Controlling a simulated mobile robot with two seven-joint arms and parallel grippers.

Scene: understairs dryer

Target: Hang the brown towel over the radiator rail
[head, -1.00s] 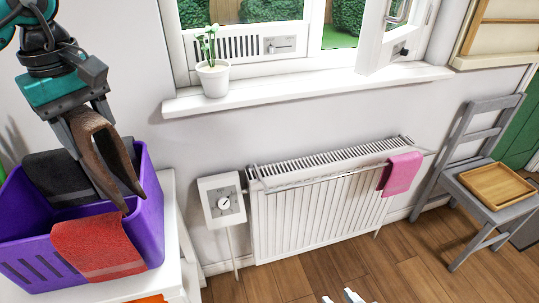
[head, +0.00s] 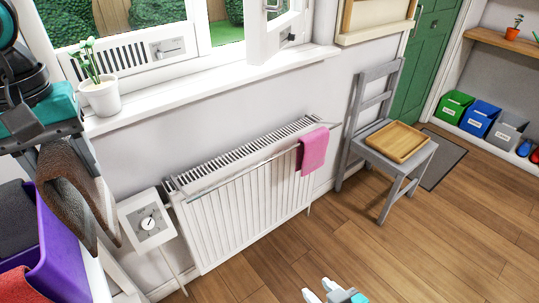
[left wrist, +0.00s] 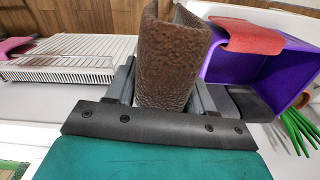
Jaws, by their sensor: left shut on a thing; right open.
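The brown towel (head: 75,192) hangs folded from my left gripper (head: 62,142), which is shut on it, at the left of the head view. The towel also fills the middle of the left wrist view (left wrist: 172,65), between the two fingers (left wrist: 165,90). The white radiator (head: 235,205) stands under the window, to the right of the towel and apart from it. Its front rail (head: 245,167) carries a pink towel (head: 313,150) at the right end. My right gripper (head: 325,292) is open and empty, low over the floor at the bottom edge.
A purple crate (head: 62,250) with a red cloth (head: 15,284) and a dark cloth (head: 15,215) stands at the left. A control box (head: 147,222) sits left of the radiator. A potted plant (head: 101,96) stands on the sill. A grey chair (head: 385,160) holds a wooden tray (head: 397,141).

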